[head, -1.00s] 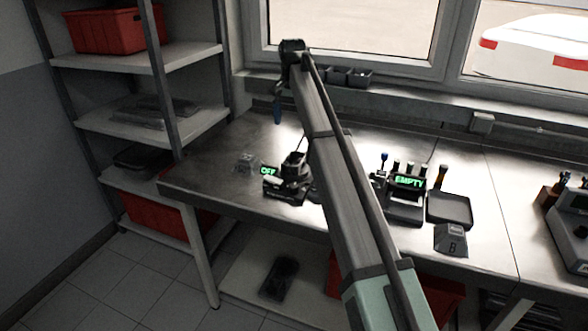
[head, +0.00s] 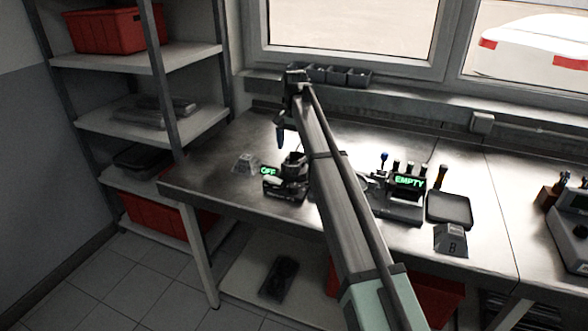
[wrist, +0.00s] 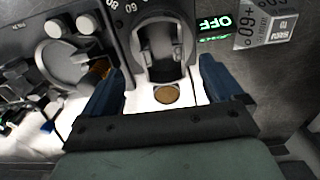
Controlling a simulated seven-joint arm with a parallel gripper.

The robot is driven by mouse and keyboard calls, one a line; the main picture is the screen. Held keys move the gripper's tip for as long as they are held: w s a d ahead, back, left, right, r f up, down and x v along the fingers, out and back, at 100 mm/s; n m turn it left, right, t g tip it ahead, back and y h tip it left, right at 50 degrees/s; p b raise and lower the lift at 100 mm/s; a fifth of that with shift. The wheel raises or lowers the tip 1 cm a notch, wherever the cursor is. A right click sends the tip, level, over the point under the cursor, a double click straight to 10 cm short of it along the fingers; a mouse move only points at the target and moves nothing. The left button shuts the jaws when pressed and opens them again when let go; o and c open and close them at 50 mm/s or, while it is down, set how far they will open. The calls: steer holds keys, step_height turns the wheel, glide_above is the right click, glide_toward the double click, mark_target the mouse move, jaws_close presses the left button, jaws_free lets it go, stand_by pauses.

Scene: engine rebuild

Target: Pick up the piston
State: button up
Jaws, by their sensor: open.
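A grey, rounded, hollow part (wrist: 160,45), which looks like the piston, sits in a dark fixture at the top middle of the wrist view. In the head view the fixture (head: 285,186) stands on the bench beside a green OFF display; I cannot make out the piston clearly there. My gripper (wrist: 165,92) is open, with blue fingers either side of a space just in front of that part. A round bronze-coloured disc (wrist: 167,95) shows between the fingers. In the head view my gripper (head: 280,137) points down above and behind the fixture, apart from it.
A block marked with numbers (wrist: 266,28) lies right of the fixture in the wrist view. A device with an EMPTY display (head: 408,182), a dark tray (head: 449,208) and a block marked B (head: 451,239) stand farther right. The bench's left end is mostly clear.

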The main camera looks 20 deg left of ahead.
mark_target(294, 154)
step_height(294, 154, down, 4)
steer(key=shift+a+f, duration=0.15)
jaws_close()
stand_by(0.9)
